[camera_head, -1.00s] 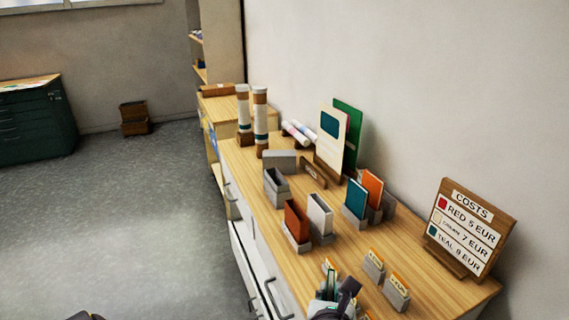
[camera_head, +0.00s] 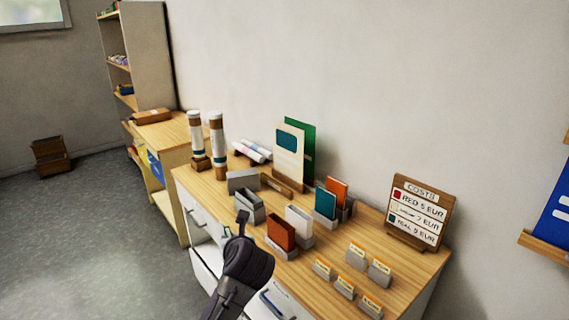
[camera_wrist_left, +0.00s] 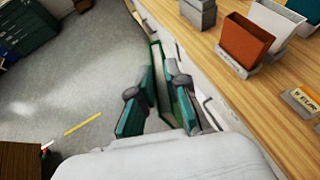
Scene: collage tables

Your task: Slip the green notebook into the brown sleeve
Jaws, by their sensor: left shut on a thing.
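The brown sleeve (camera_head: 282,232) stands upright in a grey holder near the front edge of the table. It also shows in the left wrist view (camera_wrist_left: 243,42), with its open top visible. In the left wrist view my left gripper (camera_wrist_left: 158,97) is shut on the green notebook (camera_wrist_left: 158,72), a thin upright piece with a pale edge. It holds it left of the table's front edge, apart from the sleeve. In the head view my left arm and gripper (camera_head: 243,218) appear left of the sleeve; the notebook cannot be made out there. My right gripper is not in view.
A white sleeve (camera_head: 299,218), a teal one (camera_head: 325,203) and an orange one (camera_head: 337,188) stand close by in holders. An empty grey holder (camera_head: 248,207) is left of the brown sleeve. Several small labelled cards stand right. A costs sign (camera_head: 418,212) stands behind.

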